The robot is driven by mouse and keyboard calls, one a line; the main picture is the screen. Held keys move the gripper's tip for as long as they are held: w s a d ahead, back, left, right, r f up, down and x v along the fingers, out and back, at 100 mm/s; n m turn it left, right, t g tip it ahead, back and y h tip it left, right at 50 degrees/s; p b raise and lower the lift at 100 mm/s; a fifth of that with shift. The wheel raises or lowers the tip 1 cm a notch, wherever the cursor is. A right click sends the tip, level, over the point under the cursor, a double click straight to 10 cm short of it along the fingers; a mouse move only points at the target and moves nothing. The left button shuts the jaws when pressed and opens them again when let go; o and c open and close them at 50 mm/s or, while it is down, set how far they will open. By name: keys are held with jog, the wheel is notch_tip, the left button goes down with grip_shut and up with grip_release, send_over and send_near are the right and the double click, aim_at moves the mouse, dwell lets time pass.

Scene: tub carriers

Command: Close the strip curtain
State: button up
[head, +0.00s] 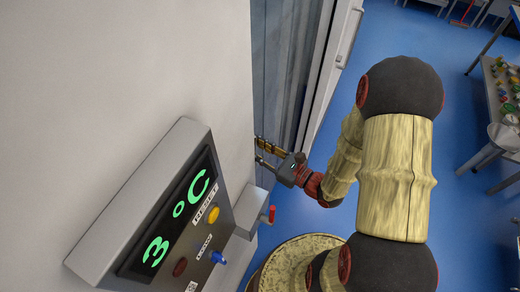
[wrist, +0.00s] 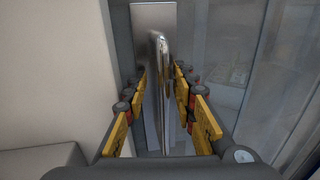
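The strip curtain (head: 285,65) hangs as grey, see-through strips in the doorway, right of the white wall in the head view. In the wrist view the translucent strips (wrist: 225,60) fill the right side. A shiny upright bar handle (wrist: 161,75) stands on a grey metal plate (wrist: 153,17) beside the strips. My gripper (wrist: 160,72) is open, with one yellow finger on each side of the handle and gaps visible between. In the head view my gripper (head: 259,149) reaches into the doorway; its fingertips are partly hidden by the wall edge.
A control box (head: 165,215) reading 3°C sticks out from the white wall close to my gripper, with a red-handled part (head: 270,214) at its side. An open white door (head: 335,60) stands right of the curtain. A table (head: 490,85) with small items is far right.

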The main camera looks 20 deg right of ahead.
jog(key=v, duration=1.2)
dwell(0.7)
